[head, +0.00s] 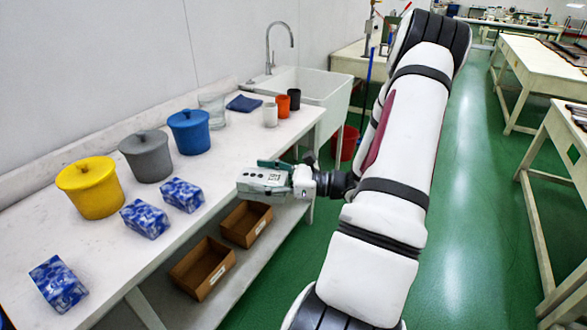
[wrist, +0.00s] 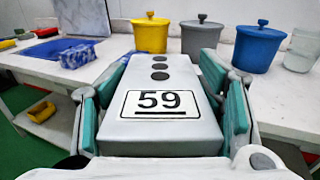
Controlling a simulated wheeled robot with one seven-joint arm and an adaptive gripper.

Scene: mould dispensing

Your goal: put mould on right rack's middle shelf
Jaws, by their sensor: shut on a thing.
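My gripper (head: 275,164) is shut on a light grey, block-shaped mould (head: 262,182), which it holds by the table's right edge in the head view. In the wrist view the mould (wrist: 162,75) lies between the teal finger pads of my gripper (wrist: 165,95). Its top has a white label reading 59 and a row of three dark round marks. The right rack and its middle shelf are in neither view.
The white table (head: 105,245) holds yellow (head: 95,190), grey (head: 147,157) and blue (head: 190,133) lidded pots and blue-white blocks (head: 145,218). Brown boxes (head: 203,268) stand on its lower shelf. A sink (head: 310,88) is behind. Green floor (head: 465,210) lies open before the right tables (head: 540,75).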

